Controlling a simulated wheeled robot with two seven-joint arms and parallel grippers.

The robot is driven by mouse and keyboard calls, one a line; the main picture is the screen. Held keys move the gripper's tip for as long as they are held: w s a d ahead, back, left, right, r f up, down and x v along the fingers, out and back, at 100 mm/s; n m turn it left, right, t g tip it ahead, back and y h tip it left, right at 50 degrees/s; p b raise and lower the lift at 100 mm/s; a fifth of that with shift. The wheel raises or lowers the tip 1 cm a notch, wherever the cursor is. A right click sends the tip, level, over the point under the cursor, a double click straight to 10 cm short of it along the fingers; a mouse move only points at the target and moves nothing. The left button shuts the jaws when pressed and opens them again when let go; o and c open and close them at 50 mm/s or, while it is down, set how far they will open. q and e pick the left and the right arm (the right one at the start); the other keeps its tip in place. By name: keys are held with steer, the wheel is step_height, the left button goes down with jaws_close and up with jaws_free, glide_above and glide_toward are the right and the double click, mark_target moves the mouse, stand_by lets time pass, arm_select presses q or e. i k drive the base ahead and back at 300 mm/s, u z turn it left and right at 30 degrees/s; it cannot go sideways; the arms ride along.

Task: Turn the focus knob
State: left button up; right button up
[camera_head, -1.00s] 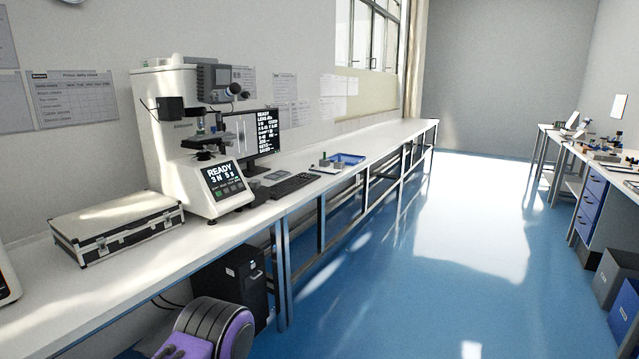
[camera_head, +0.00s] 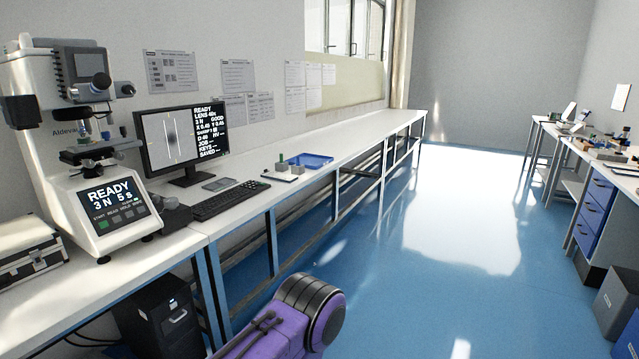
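The white hardness tester (camera_head: 62,190) stands on the bench at the left of the head view. Its front panel (camera_head: 110,200) reads READY, 3 N, 5 s. A stage (camera_head: 88,150) sits under its objective, and a dark eyepiece (camera_head: 100,83) sticks out at the top. I cannot clearly pick out the focus knob at this size. Part of my purple and black arm shows at the bottom. Neither gripper is in view.
A keyboard (camera_head: 230,200) and a blue tray (camera_head: 310,160) lie on the white bench (camera_head: 345,137). A silver case (camera_head: 28,250) is at the left edge. A black cabinet (camera_head: 160,315) stands below. The blue floor (camera_head: 420,260) is open towards the right-hand bench.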

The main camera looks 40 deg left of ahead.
mark_target(172, 202)
steer(key=i, duration=1.75)
steer(key=u, duration=0.95)
steer(key=i, duration=0.95)
steer(key=u, duration=0.9)
